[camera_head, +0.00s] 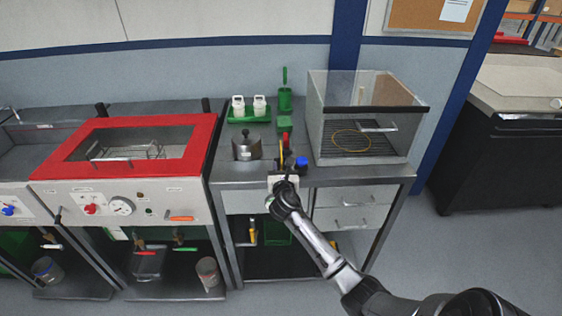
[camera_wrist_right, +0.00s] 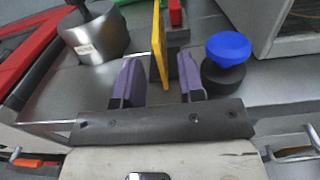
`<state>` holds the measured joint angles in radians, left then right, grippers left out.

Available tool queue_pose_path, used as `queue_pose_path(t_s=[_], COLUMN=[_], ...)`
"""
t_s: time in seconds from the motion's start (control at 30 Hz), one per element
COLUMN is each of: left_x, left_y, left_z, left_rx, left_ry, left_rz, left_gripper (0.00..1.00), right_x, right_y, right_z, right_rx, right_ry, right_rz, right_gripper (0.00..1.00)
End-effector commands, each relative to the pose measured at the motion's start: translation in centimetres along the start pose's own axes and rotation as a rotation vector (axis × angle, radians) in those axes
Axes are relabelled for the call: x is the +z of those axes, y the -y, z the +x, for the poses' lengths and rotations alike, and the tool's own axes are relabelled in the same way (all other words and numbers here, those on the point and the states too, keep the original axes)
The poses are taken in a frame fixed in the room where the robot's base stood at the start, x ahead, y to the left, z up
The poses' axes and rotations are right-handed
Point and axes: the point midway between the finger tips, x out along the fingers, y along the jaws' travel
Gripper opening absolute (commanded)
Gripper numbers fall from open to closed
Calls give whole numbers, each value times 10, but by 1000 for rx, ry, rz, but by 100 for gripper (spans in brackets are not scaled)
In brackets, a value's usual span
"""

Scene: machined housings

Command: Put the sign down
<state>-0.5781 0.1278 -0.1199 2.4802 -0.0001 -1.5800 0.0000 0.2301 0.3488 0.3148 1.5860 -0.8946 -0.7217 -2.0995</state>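The yellow sign (camera_wrist_right: 159,45) is a thin upright plate, seen nearly edge-on in the right wrist view. It also shows as a small yellow strip (camera_head: 282,152) in the head view. My right gripper (camera_wrist_right: 160,82) has its two purple fingers apart, one on each side of the sign's near end. A narrow gap shows between the sign and each finger. In the head view this gripper (camera_head: 284,174) is at the front of the metal bench (camera_head: 235,172). The sign's lower edge is hard to make out. My left gripper is not in view.
A black stand with a blue knob (camera_wrist_right: 228,48) is close right of the fingers. A lidded metal pot (camera_head: 246,148) stands left. A red piece on a grey block (camera_wrist_right: 175,14) is behind the sign. A clear cabinet (camera_head: 335,130) stands right, a red-framed unit (camera_head: 195,150) left.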

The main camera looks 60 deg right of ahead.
Motion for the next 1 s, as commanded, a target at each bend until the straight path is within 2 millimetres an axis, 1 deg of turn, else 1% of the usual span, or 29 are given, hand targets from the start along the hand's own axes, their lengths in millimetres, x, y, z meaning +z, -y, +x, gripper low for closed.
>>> queue_pose_path(t_s=[0.17,0.4,0.53,0.67,0.87,1.0], left_x=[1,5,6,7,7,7], left_y=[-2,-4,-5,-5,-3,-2], left_z=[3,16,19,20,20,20], left_rx=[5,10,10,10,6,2], left_ry=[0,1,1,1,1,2], left_rz=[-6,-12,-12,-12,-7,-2], left_gripper=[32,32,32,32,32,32], right_x=[-1,0,0,1,1,1], right_y=[0,0,0,0,0,0], right_z=[8,38,50,55,56,55], right_rx=[0,-2,-1,0,0,0], right_ry=[0,0,0,-1,-1,-1], right_rz=[0,2,1,1,0,0], right_gripper=[36,36,36,36,36,25])
